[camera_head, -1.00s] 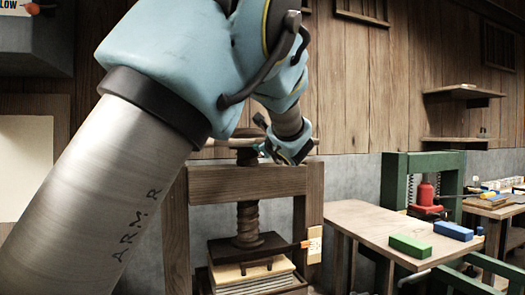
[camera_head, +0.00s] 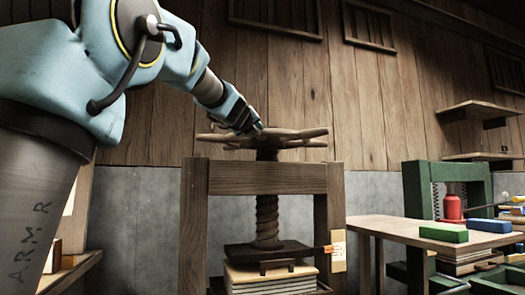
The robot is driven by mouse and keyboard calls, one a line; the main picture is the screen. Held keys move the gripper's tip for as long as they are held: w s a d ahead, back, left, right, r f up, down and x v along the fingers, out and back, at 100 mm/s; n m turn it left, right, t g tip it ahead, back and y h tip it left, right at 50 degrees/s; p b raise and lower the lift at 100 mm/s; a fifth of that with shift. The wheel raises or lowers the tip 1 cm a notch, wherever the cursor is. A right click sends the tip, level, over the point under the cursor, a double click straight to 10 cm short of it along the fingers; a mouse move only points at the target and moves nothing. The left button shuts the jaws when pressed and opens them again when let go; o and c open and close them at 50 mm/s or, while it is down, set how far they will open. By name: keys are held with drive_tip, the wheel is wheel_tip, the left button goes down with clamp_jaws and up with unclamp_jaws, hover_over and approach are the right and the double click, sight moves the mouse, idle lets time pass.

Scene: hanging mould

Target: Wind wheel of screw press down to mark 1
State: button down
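The screw press (camera_head: 265,178) stands upright in the middle of the view, a wooden frame with a thick threaded screw (camera_head: 267,218). Its spoked wheel (camera_head: 295,135) sits on top of the screw, above the crossbeam. A dark pressing plate (camera_head: 268,250) hangs under the screw, over a stack of boards or paper (camera_head: 270,278). My gripper (camera_head: 255,128) is at the wheel's near side, close to the hub. Its fingers are too small to tell open or shut.
A wooden table (camera_head: 395,228) to the right holds a green block (camera_head: 443,232) and a blue block (camera_head: 488,226). A green press frame (camera_head: 447,180) with a red jack (camera_head: 452,207) stands behind it. My arm fills the left side.

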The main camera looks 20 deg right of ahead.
drive_tip(key=w+a+r+m+g+h+p, duration=0.1)
drive_tip(key=w+a+m+g+h+p, duration=0.5)
drive_tip(key=w+g, duration=0.4)
drive_tip(key=shift+w+a+r+m+g+h+p, duration=0.2)
drive_tip(key=shift+w+a+m+g+h+p, duration=0.15)
drive_tip(key=shift+w+a+m, duration=0.6)
drive_tip(key=shift+s+d+m, duration=0.15)
drive_tip(key=shift+d+m, duration=0.1)
drive_tip(key=shift+d, duration=0.05)
drive_tip(key=c, duration=0.7)
unclamp_jaws()
drive_tip(key=shift+s+f, duration=0.1)
drive_tip(key=shift+o, duration=0.9)
drive_tip(key=shift+f, duration=0.25)
